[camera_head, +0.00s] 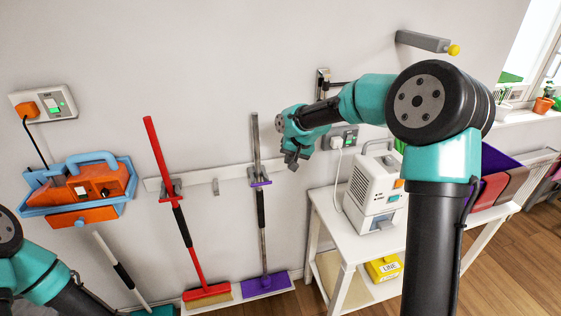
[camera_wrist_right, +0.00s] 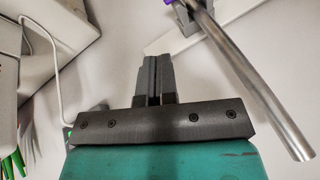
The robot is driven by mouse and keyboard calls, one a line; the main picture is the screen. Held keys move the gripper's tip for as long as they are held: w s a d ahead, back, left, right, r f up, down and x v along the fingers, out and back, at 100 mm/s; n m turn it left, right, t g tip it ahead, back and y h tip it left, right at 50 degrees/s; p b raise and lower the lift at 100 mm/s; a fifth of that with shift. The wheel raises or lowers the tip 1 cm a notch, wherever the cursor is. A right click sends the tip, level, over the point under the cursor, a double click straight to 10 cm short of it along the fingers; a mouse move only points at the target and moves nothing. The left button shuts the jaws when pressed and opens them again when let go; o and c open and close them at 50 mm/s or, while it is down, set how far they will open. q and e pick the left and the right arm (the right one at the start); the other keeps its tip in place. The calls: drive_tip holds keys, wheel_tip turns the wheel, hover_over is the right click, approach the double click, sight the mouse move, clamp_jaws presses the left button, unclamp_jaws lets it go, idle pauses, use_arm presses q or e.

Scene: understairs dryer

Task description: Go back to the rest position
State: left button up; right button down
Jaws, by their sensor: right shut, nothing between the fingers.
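My right gripper (camera_head: 291,160) is in front of the wall, just right of the grey broom handle in the head view. In the right wrist view its fingers (camera_wrist_right: 152,80) are together with nothing between them. The grey handle (camera_wrist_right: 255,80) passes beside the fingers in that view, apart from them. My right arm reaches in from the lower right of the head view. Only links of my left arm show at the lower left edge; the left gripper is out of view.
A red broom (camera_head: 184,230) and a purple-headed broom (camera_head: 262,230) hang on a white rail (camera_head: 215,180). A white dryer unit (camera_head: 375,190) stands on a white table (camera_head: 330,215). An orange and blue device (camera_head: 100,187) is on the left wall. A grey bar (camera_head: 423,41) juts out above.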

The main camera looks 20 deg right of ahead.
idle(0.5)
drive_tip(key=s+a+f+n+g, duration=0.15)
drive_tip(key=s+f, duration=0.25)
drive_tip(key=f, duration=0.4)
drive_tip(key=s+a+f+y, duration=0.15)
drive_tip(key=s+f, duration=0.25)
drive_tip(key=f, duration=0.5)
drive_tip(key=s+a+f+g+h, duration=0.15)
drive_tip(key=s+f, duration=0.25)
drive_tip(key=f, duration=0.4)
drive_tip(key=s+a+f, duration=0.1)
drive_tip(key=s+f, duration=0.5)
drive_tip(key=s, duration=0.3)
drive_tip(key=s+a+f+n+g+y, duration=0.1)
drive_tip(key=s+f, duration=0.4)
drive_tip(key=s, duration=0.5)
drive_tip(key=shift+s+a+f, duration=0.15)
drive_tip(key=shift+a+f, duration=0.2)
drive_tip(key=shift+a, duration=0.45)
